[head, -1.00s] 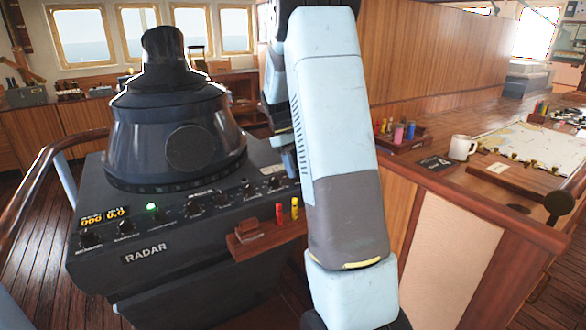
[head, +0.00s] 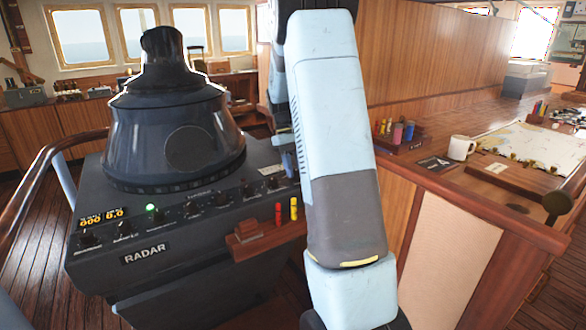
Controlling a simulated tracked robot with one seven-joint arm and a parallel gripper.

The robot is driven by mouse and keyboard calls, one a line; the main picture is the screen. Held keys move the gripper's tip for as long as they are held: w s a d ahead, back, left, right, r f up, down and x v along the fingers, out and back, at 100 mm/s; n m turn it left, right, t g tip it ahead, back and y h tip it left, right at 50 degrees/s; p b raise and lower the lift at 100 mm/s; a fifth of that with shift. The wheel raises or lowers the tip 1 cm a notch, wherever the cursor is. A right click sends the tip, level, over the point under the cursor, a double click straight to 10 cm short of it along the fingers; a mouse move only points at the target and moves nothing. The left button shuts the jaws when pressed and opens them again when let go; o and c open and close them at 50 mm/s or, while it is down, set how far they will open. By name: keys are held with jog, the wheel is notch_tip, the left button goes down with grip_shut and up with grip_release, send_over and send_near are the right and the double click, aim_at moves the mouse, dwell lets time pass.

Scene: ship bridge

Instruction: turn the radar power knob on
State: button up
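The black radar console (head: 215,245) stands at the left with a big dark viewing hood (head: 172,125) on top. A row of small dark knobs runs along its sloping front panel, among them a left-end knob (head: 88,239), a middle knob (head: 191,208) and a right-hand knob (head: 272,183). Their labels are too small to read, so I cannot tell which is the power knob. A green lamp (head: 151,207) and an amber display (head: 101,216) are lit. My pale blue arm crosses in front of the panel's right end. My gripper does not show; the arm may hide it.
A small wooden ledge (head: 262,243) with a red and a yellow marker juts from the console front. A curved handrail (head: 45,165) passes at the left. At right, a wooden chart table holds a white mug (head: 461,148), a chart (head: 535,145) and a pen holder (head: 400,145).

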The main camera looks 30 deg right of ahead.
jog(key=o, duration=0.4)
jog(key=shift+r, duration=0.1)
jog(key=v, duration=1.3)
jog(key=shift+w+r, duration=0.15)
jog(key=shift+r, duration=0.05)
